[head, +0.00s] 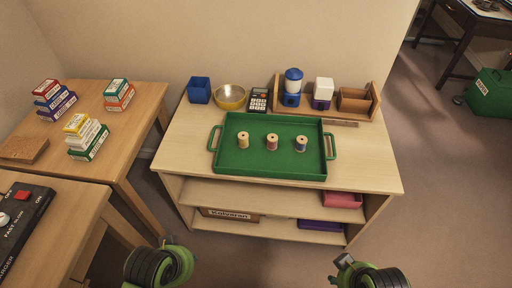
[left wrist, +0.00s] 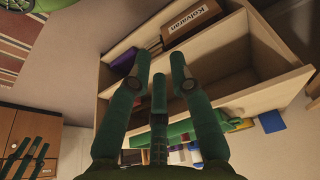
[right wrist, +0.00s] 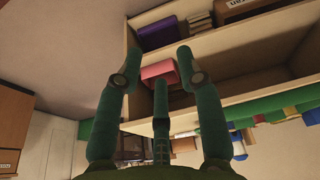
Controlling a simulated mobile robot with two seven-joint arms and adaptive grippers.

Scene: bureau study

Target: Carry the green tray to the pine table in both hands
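The green tray (head: 232,163) lies flat on top of a pale wooden shelf unit (head: 372,178), with a handle at its left and right ends.
Behind the tray stand a blue cup (head: 199,90), a brass bowl (head: 230,97), a calculator (head: 259,100) and a wooden organizer (head: 370,106). Small boxes (head: 88,140) occupy parts of the left table. A control box (head: 22,222) sits on a nearer table. Open floor (head: 440,190) lies right.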

